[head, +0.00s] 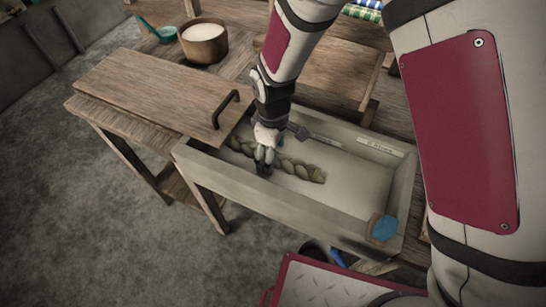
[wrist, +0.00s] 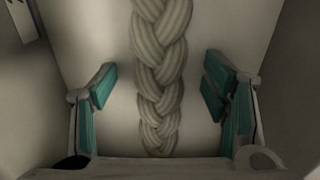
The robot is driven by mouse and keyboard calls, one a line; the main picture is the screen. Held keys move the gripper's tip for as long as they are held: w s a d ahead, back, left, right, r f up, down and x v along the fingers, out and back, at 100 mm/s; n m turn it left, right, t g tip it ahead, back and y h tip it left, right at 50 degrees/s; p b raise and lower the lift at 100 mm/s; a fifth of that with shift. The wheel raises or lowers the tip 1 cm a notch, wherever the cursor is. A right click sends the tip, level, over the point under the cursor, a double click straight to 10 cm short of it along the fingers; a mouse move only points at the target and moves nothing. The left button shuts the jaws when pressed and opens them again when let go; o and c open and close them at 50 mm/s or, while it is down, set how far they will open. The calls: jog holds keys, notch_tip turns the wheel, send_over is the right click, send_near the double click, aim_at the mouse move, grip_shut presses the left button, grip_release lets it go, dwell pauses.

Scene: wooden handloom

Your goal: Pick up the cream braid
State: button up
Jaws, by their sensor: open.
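The cream braid (head: 297,168) lies lengthwise on the floor of an open drawer-like tray (head: 189,158). It is a thick plaited rope. In the wrist view the braid (wrist: 160,75) runs from the top edge down between my fingers. My gripper (head: 264,165) is inside the tray, over the left part of the braid, pointing down. In the wrist view my gripper (wrist: 160,95) is open, with one teal-padded finger on each side of the braid and a gap on both sides. The near end of the braid in that view meets the dark gripper body at the bottom.
A wooden lid with a black handle (head: 226,109) covers the bench at left. A wooden bowl (head: 203,42) stands at the back.

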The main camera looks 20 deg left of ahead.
jog(key=shift+f, duration=0.6)
grip_shut()
jog(key=shift+r, duration=0.2)
